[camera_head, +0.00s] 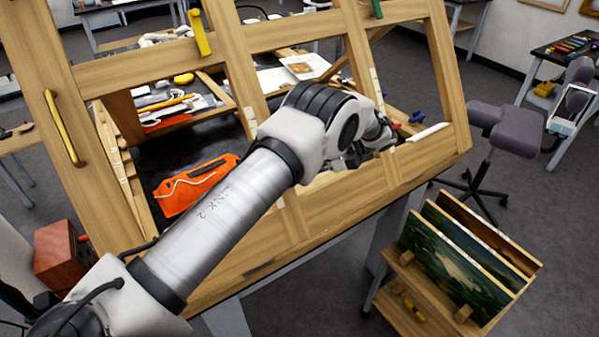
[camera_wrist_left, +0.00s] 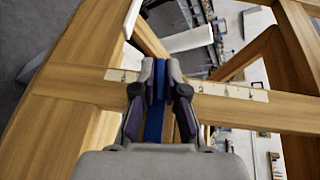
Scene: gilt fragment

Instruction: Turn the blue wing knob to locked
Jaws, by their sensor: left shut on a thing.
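The blue wing knob (camera_wrist_left: 155,118) shows in the left wrist view as a blue strip between the two fingers of my left gripper (camera_wrist_left: 158,85). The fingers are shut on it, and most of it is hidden. It sits at a wooden bar of the frame, between pale marked plates (camera_wrist_left: 122,75) on either side. Which mark the knob points to cannot be read. In the head view my left gripper (camera_head: 382,138) is at the right upright of the wooden frame (camera_head: 290,38), and the held knob is hidden there. My right gripper is not in view.
A yellow knob (camera_head: 200,33), a yellow handle (camera_head: 64,127) and a green knob (camera_head: 377,9) are on the frame. An orange pouch (camera_head: 193,184) lies behind it. A small blue item (camera_head: 417,117) shows beyond my gripper. Paintings (camera_head: 455,262) stand in a rack at lower right.

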